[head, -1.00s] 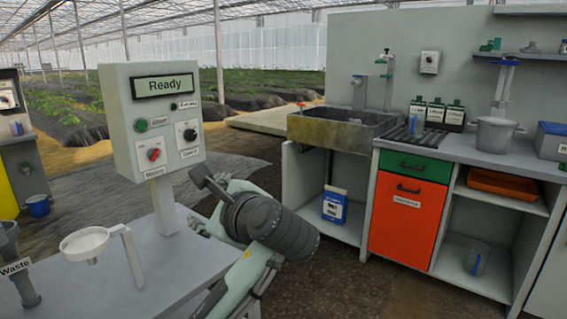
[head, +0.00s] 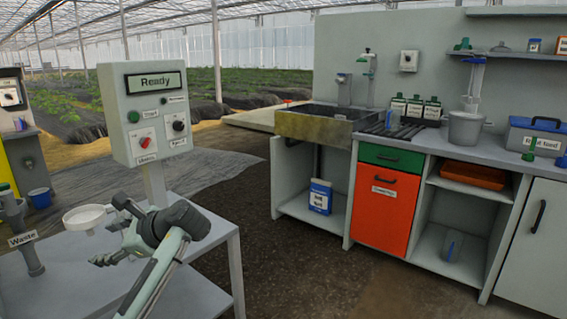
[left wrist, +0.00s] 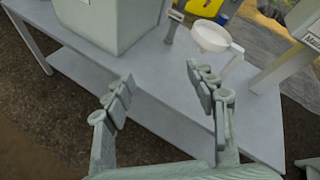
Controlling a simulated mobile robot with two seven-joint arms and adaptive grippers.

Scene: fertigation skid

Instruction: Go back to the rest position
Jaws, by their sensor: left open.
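My left gripper (head: 110,232) is open and empty in the head view. It hangs above the grey table (head: 222,250), below and in front of the control box (head: 148,112), and is apart from it. The box's display reads "Ready". In the left wrist view the two fingers of my left gripper (left wrist: 160,75) are spread with nothing between them. The table top (left wrist: 165,75) lies beyond them. My right gripper is in neither view.
A white dish on a stand (head: 84,216) and a "Waste" pipe (head: 30,252) are close left of my left gripper. A counter with a sink (head: 320,128), an orange door (head: 383,210) and a grey bucket (head: 465,130) stands at right. Bare floor (head: 300,270) lies between.

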